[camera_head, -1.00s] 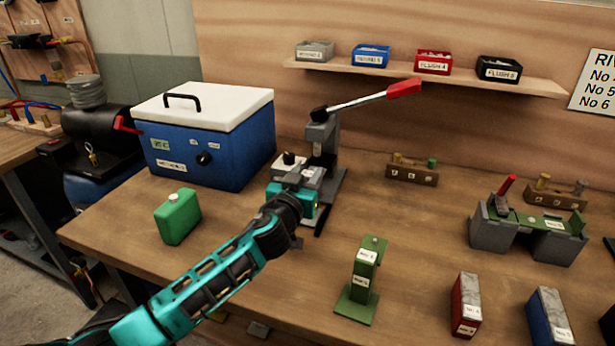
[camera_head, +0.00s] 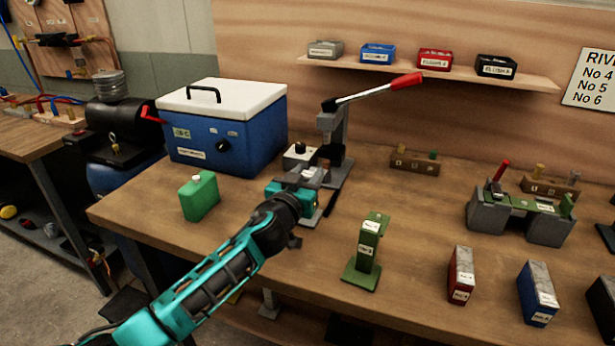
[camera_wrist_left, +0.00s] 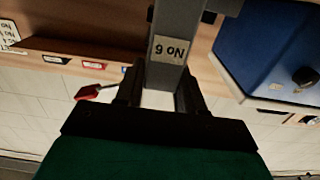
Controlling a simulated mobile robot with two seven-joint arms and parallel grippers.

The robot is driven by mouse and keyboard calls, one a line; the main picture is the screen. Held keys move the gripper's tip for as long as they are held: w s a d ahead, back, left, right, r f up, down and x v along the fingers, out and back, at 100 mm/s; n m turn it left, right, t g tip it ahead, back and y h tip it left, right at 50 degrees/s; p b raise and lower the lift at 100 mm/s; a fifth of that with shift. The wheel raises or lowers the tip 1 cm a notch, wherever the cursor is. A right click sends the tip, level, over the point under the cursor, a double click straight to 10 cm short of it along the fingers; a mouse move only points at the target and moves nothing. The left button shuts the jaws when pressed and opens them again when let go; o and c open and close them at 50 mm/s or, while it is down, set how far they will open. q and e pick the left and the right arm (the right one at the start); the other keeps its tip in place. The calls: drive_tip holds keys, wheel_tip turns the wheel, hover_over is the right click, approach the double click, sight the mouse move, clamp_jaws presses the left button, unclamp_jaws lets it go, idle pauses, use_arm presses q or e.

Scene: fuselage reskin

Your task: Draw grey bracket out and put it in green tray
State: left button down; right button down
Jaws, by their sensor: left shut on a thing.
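My left gripper (camera_head: 308,186) is shut on a grey bracket (camera_wrist_left: 172,72) labelled No 6. In the wrist view the bracket stands between the two fingers and runs out past the top edge. In the head view the gripper is just in front of the grey lever press (camera_head: 333,122) and hides most of the bracket. I cannot tell whether the bracket touches the table. I see no green tray in these views. My right gripper is not in view.
A blue cooler box (camera_head: 225,140) and a green can (camera_head: 200,196) stand left of the gripper. A green stand (camera_head: 366,248), a red block (camera_head: 461,275) and a blue block (camera_head: 538,292) stand to the right. A shelf (camera_head: 430,76) with bins is behind.

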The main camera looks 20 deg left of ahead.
use_arm(q)
drive_tip(key=c, duration=0.6)
unclamp_jaws()
drive_tip(key=s, duration=1.2)
drive_tip(key=shift+s+a, duration=0.35)
drive_tip(key=shift+s, duration=0.05)
drive_tip(key=shift+s, duration=0.1)
